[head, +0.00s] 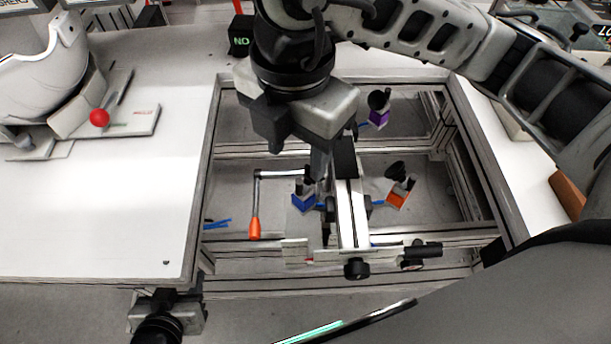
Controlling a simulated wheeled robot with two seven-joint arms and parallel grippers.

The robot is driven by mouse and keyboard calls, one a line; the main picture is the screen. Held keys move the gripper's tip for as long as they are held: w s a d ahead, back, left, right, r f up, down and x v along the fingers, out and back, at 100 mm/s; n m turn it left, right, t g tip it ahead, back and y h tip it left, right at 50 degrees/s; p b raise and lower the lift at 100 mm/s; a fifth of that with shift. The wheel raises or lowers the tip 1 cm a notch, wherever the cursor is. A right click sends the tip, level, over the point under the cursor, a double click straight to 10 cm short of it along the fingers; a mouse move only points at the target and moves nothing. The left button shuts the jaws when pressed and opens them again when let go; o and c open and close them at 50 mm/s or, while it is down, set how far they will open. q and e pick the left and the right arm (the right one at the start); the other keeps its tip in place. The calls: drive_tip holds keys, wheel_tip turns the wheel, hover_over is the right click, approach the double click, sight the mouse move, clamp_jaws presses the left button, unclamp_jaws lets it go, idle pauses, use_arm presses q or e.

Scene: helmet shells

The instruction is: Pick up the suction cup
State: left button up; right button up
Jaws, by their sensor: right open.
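Three small dark cup-like parts on coloured blocks show inside the framed opening in the table. One is on a purple block (379,117) at the upper right, and one is on an orange block (398,197) at the right. The third is on a blue block (303,202) near the middle. I cannot tell which is the suction cup. My right gripper (325,178) points down over the opening, open, close above the blue block. Its body and fingers partly hide that area, and I cannot tell whether it touches anything. My left gripper is not in view.
A metal rail (352,215) with black knobs stands in the opening beside the blue block. A tool with an orange handle (255,228) lies left of it. A white helmet shell (40,75) with a red ball (99,117) sits at the left. The white tabletop (110,220) is clear in front.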

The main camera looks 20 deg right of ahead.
sight(301, 182)
wheel_tip(301, 182, down, 4)
drive_tip(key=shift+r, duration=0.2)
drive_tip(key=shift+d+f, duration=0.1)
drive_tip(key=shift+f, duration=0.45)
wheel_tip(301, 182, down, 4)
drive_tip(key=shift+w+d+r+p, duration=0.1)
drive_tip(key=shift+d+r+p, duration=0.1)
drive_tip(key=shift+p, duration=0.25)
drive_tip(key=shift+a+f, duration=0.1)
drive_tip(key=shift+f, duration=0.3)
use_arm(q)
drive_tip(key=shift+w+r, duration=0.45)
use_arm(e)
drive_tip(key=shift+c, duration=0.2)
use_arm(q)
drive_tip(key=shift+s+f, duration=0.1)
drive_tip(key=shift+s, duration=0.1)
use_arm(e)
clamp_jaws()
